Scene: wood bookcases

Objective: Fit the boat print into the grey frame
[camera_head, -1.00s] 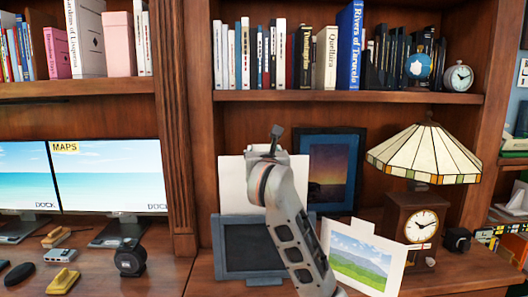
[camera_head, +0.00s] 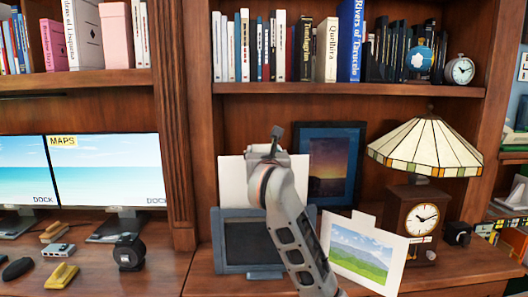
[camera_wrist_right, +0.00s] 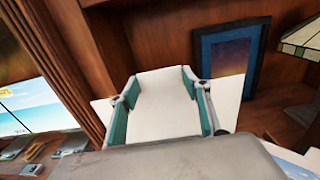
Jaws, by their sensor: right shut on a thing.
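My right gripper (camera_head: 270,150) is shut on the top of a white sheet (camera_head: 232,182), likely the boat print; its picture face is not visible. In the right wrist view the gripper (camera_wrist_right: 158,85) has its teal-padded fingers either side of the sheet's white tab. The grey frame (camera_head: 228,268) stands upright on the desk with a dark, empty-looking opening. The sheet shows above the frame's top edge, and its lower part is hidden. I cannot tell whether it is inside the frame or behind it. My right arm covers the frame's right side. My left gripper is not in view.
A landscape print (camera_head: 360,251) leans right of the frame. A blue frame with a sunset picture (camera_head: 330,168) stands behind. A lamp (camera_head: 425,148) and clock (camera_head: 422,217) stand to the right, monitors (camera_head: 107,168) to the left. A bookshelf (camera_head: 340,88) is above.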

